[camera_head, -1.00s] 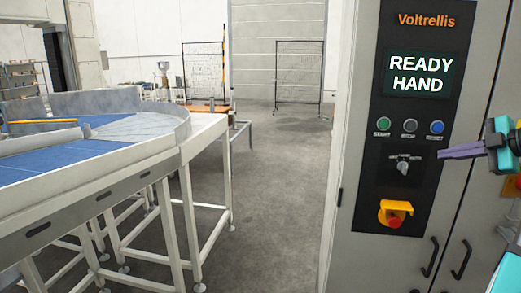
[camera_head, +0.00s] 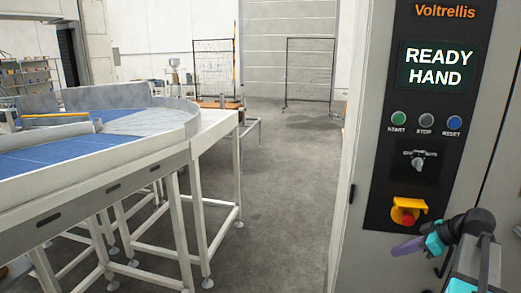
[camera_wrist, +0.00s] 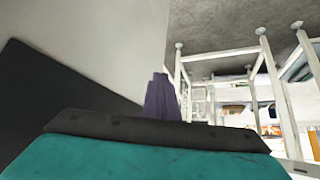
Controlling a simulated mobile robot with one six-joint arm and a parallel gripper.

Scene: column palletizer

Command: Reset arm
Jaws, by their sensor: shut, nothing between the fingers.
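My gripper (camera_head: 408,247) is at the lower right in the head view, in front of the control cabinet (camera_head: 355,230) and just below the emergency stop (camera_head: 404,217) with its yellow guard. Its purple fingers are shut, hold nothing, and point left. In the wrist view the shut fingers (camera_wrist: 162,98) stick out past the dark gripper body, with the cabinet side on the left. The cabinet's display (camera_head: 437,67) reads "READY HAND". Whether the gripper touches the cabinet cannot be told.
Green start (camera_head: 398,118), grey stop (camera_head: 425,120) and blue reset (camera_head: 454,122) buttons sit above a selector knob (camera_head: 416,160). A white-framed conveyor (camera_head: 217,128) with blue belt stands on the left. The grey floor (camera_head: 290,200) between them is clear.

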